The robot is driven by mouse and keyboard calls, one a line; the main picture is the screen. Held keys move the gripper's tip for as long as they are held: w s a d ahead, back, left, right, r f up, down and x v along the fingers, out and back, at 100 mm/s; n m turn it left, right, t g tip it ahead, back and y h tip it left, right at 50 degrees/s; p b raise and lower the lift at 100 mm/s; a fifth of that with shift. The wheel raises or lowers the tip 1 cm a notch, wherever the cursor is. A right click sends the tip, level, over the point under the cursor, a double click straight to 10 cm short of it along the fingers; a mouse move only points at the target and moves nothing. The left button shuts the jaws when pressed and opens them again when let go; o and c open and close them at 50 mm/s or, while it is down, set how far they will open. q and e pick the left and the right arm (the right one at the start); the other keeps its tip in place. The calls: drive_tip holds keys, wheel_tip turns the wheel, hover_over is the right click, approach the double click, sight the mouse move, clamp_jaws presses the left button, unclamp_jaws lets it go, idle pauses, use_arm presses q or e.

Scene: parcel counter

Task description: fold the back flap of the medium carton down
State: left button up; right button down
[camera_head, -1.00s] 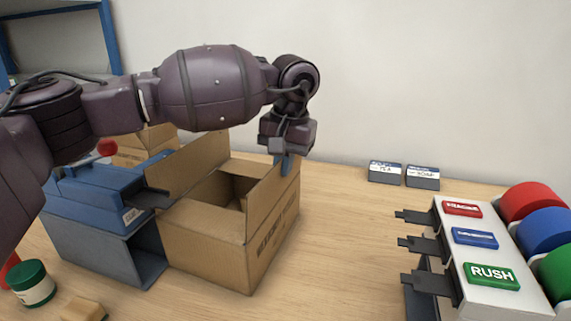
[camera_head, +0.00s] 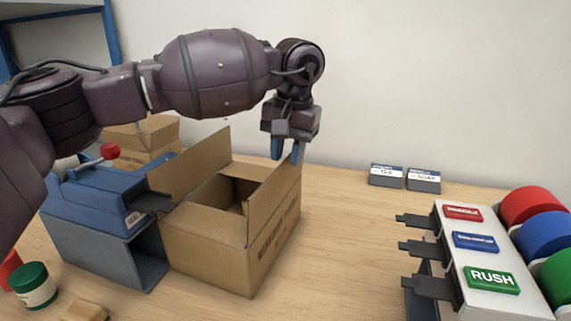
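The open brown medium carton (camera_head: 205,252) stands on the counter at the centre. Its left flap (camera_head: 190,165) stands up, and its right flap (camera_head: 274,205) also stands up. The back edge of the opening lies behind these flaps, and I cannot clearly make out the back flap. My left gripper (camera_head: 287,152) points down at the carton's back right corner, near the top of the right flap. Its two blue fingertips are apart with nothing seen between them. I cannot tell whether a fingertip touches the cardboard. My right gripper is not in view.
A blue machine (camera_head: 100,235) with a red-knobbed lever stands close against the carton's left. Another carton (camera_head: 142,135) is behind it. A label dispenser (camera_head: 500,255) with coloured rolls stands at right. Two small boxes (camera_head: 388,176) lie at the back. Counter between carton and dispenser is clear.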

use_arm(q)
wheel_tip(320, 180, up, 8)
drive_tip(key=shift+s+d+f, duration=0.15)
drive_tip(key=shift+d+f, duration=0.1)
drive_tip(key=shift+d, duration=0.15)
drive_tip(key=shift+c, duration=0.2)
